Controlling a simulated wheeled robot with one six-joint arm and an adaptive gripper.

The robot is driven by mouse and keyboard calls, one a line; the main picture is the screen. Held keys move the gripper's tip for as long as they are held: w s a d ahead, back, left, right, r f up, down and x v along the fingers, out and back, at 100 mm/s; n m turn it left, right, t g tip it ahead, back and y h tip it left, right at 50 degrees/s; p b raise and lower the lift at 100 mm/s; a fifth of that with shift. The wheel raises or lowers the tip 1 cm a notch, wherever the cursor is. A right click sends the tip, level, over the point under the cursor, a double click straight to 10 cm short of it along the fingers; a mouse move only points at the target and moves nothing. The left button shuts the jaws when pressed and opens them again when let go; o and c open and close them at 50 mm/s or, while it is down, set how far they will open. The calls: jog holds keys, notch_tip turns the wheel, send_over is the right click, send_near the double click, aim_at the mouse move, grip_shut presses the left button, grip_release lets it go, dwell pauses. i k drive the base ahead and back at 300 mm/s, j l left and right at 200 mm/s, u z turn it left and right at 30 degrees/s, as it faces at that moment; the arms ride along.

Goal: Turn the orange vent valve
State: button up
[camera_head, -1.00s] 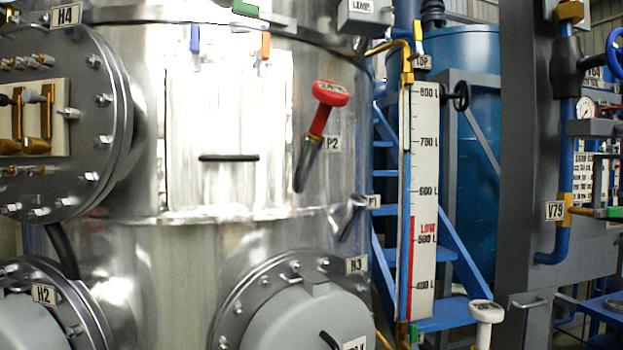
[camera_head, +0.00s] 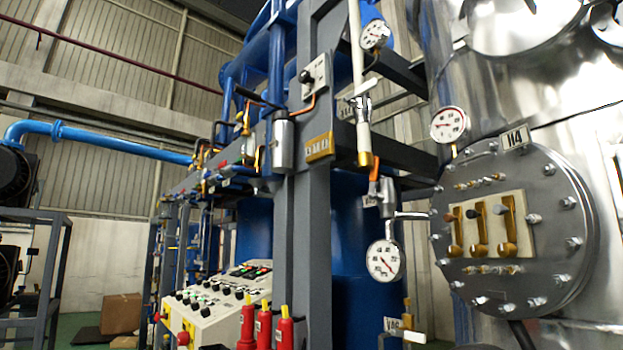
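A small orange part (camera_head: 375,170), which looks like a valve handle, sits on the pipework left of the steel vessel. It is just below a white and brass vertical tube (camera_head: 363,130) and above a round white gauge (camera_head: 385,260). I cannot read a label that confirms it as the vent valve. My gripper is not in view.
The steel vessel (camera_head: 600,140) with its round bolted flange (camera_head: 575,240) fills the right. A brown box (camera_head: 121,314) lies at the far left.

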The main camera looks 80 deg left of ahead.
aim_at(374, 173)
jog(key=u, duration=2.25)
jog(key=j, duration=0.1)
